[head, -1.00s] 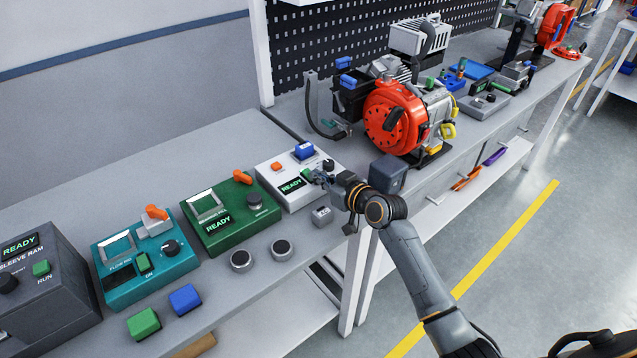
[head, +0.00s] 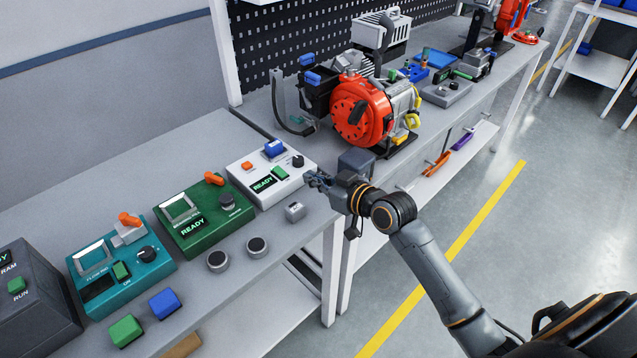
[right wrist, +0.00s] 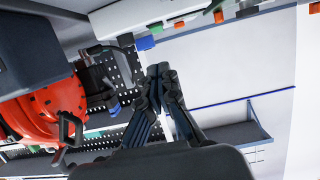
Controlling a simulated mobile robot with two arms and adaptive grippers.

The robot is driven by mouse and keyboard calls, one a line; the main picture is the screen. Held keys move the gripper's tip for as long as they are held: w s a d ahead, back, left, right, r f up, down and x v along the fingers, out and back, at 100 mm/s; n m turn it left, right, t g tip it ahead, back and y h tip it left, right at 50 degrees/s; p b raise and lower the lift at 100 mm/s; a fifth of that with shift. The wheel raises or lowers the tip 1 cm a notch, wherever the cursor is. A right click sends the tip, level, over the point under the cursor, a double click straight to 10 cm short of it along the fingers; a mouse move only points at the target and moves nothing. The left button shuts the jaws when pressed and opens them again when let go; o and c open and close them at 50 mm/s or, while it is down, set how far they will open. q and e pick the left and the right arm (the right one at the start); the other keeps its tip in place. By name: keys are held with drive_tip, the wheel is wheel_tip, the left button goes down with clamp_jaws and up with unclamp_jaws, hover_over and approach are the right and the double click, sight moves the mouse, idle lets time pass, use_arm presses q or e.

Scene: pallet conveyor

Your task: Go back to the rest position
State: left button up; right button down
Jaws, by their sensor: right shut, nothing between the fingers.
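My right gripper (head: 314,180) is shut and empty at the front edge of the workbench (head: 120,163), just right of the white control box (head: 262,197). Its closed fingers also show in the right wrist view (right wrist: 160,75). The white box has a green READY display, a blue part on top, an orange button, a green button and a black knob. My left gripper is not in view.
A red engine-like machine (head: 362,110) stands on the bench behind the gripper. Left are a green box (head: 205,235), a teal box (head: 100,290), two round pucks, a green block (head: 125,330) and a blue block (head: 165,303). The floor (head: 490,240) at right is open.

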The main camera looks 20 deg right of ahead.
drive_tip(key=shift+v, duration=0.8)
drive_tip(key=shift+f, duration=0.1)
